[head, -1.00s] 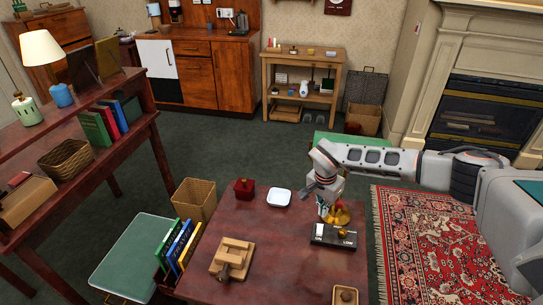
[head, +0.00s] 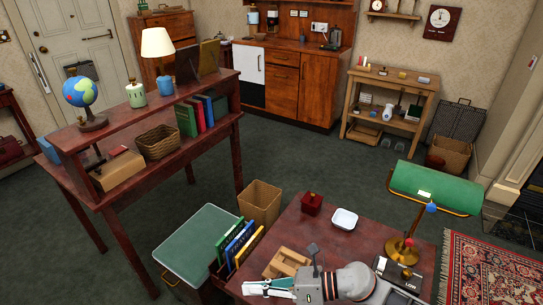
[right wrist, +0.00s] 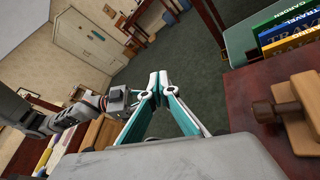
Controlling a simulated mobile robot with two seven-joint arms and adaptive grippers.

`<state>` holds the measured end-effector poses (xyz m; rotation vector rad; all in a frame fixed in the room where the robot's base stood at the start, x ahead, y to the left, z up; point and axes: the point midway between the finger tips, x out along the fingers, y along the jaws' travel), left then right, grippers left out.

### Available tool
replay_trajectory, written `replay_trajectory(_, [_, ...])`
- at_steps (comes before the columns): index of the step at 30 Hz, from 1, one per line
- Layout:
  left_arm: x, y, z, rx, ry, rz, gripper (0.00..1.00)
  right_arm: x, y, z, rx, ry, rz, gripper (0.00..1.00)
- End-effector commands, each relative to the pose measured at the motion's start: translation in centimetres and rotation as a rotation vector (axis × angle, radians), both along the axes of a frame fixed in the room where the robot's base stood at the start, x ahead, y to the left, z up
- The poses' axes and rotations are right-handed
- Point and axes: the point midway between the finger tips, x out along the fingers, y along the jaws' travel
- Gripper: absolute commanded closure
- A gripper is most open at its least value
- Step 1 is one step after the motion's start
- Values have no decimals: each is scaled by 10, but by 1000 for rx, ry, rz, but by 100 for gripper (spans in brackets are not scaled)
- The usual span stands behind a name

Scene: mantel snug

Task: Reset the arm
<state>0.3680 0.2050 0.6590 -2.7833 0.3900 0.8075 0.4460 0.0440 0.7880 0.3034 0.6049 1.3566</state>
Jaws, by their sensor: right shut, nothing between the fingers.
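My right gripper (head: 247,288) is low in the head view, pointing left over the front of the dark red table (head: 270,218). Its teal-lined fingers are shut and empty, and their tips meet in the right wrist view (right wrist: 157,82). The right arm is folded in near the bottom edge. A wooden clamp-like block (head: 286,262) lies just behind the gripper; it also shows in the right wrist view (right wrist: 295,112). My left gripper (right wrist: 120,98) shows only in the right wrist view, small and at the left, its jaws unclear.
A green-shaded brass lamp (head: 435,187), a white dish (head: 344,219) and a red box (head: 312,203) stand on the table. Upright books (head: 240,243) stand left of the gripper. A dark desk (head: 120,180) is further left.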

Motion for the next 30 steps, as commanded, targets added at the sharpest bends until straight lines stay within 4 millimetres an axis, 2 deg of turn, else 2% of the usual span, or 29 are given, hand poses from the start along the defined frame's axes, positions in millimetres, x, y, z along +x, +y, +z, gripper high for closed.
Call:
replay_trajectory(2, [-1,-1,-1,-2,2,0,100,0,9,21,159,183,-140,100])
replay_trajectory(5, [-2,-1,-2,-4,3,0,100,12,2,39,345,421,-320,100])
replay_trajectory(8, [-2,-1,-3,-6,5,0,100,26,-19,44,526,670,-500,100])
replay_trajectory(10, [-3,-2,-3,-8,7,1,100,34,-41,38,649,849,-625,100])
replay_trajectory(14, [-4,-2,-5,-10,10,0,100,36,-92,8,872,1183,-860,100])
replay_trajectory(16, [-5,-2,-6,-11,12,2,100,28,-123,-16,991,1360,-987,100])
replay_trajectory(21, [-7,-3,-9,-13,19,2,100,-15,-191,-81,1267,1748,-1274,100])
replay_trajectory(24, [-9,-3,-12,-13,23,2,100,-45,-218,-110,1390,1906,-1396,100])
replay_trajectory(27, [-10,-3,-14,-13,28,2,100,-69,-235,-128,1476,2009,-1479,100])
replay_trajectory(30, [-11,-3,-15,-13,29,2,100,-83,-243,-138,1525,2065,-1525,100])
